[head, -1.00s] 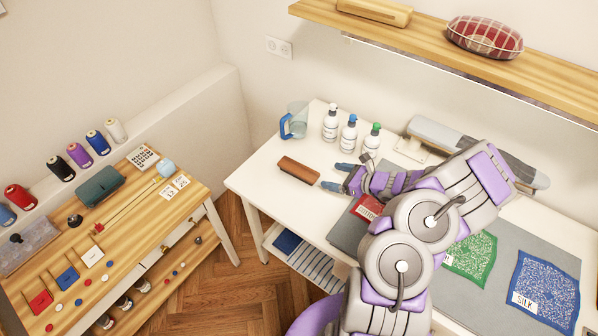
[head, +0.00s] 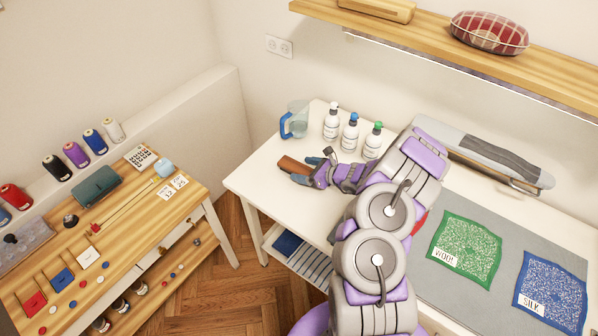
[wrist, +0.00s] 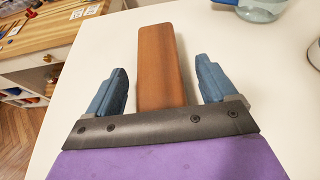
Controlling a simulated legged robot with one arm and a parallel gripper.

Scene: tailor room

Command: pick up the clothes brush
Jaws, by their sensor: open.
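The clothes brush (head: 291,164) is a long brown wooden block lying on the white table near its left end. In the wrist view the brush (wrist: 162,65) runs lengthwise away from me, its near end between my fingers. My gripper (head: 306,169) is open, with one blue finger on each side of the brush. In the wrist view my gripper (wrist: 162,88) shows a gap between each finger and the brush. My gripper hides the near end of the brush in the head view.
A jug with a blue handle (head: 295,120) and several pump bottles (head: 350,133) stand behind the brush. A sleeve board (head: 490,160) lies at the back right. Green (head: 466,248) and blue (head: 553,290) cloths lie on the grey mat. A wooden shelf (head: 460,55) hangs above.

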